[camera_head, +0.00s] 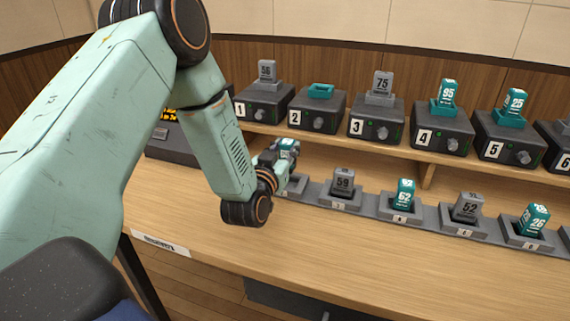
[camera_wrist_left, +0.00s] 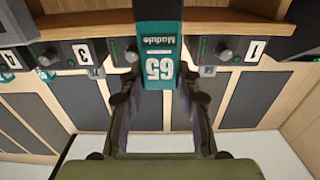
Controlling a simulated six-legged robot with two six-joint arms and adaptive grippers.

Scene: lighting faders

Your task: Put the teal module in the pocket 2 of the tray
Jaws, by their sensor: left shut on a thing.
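My left gripper (camera_head: 283,160) is shut on a teal module (camera_head: 288,146), which shows the number 65 in the left wrist view (camera_wrist_left: 158,72). The long grey tray (camera_head: 372,203) lies on the bench with a row of pockets. The gripper and module are at the tray's left part, by the grey pocket (camera_head: 298,184) just left of the grey module 59 (camera_head: 343,181). The gripper hides much of that pocket, and I cannot tell whether the module touches it. My right gripper is not in view.
Numbered boxes with knobs stand on the shelf behind; box 2 (camera_head: 317,113) has an empty teal socket (camera_head: 321,91). Teal module 62 (camera_head: 404,194), grey module 52 (camera_head: 467,207) and teal module 26 (camera_head: 534,219) stand in the tray. The bench front (camera_head: 330,248) is clear.

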